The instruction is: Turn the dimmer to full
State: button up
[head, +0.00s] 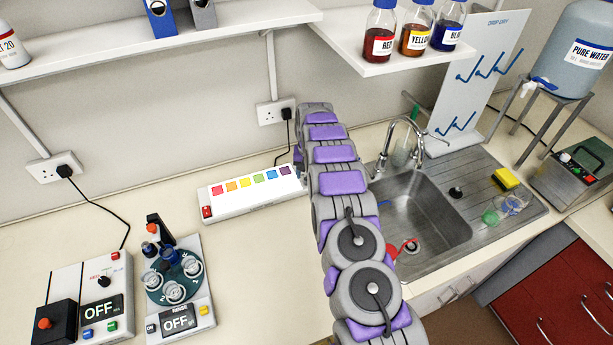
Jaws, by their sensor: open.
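No part clearly marked as a dimmer shows. A long white box (250,194) with a row of coloured squares and a red switch (207,212) at its left end lies on the bench in the head view. My arm rises from the lower right and covers the box's right end, so any knob there is hidden. A small grey and purple part of my arm shows beside that end. My gripper's jaws are hidden behind my arm. A black knob (103,281) sits on a white device (90,300) at the lower left, whose display reads OFF.
A rinse device (178,320) with a round holder of cups stands at the lower left, its display reading OFF. A sink (425,215) with a tap lies right of my arm. Shelves (130,48) hang above.

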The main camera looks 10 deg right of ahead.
notch_tip(320, 180, up, 15)
jog(key=shift+d, duration=0.25)
jog(key=shift+r, duration=0.1)
dwell(0.4)
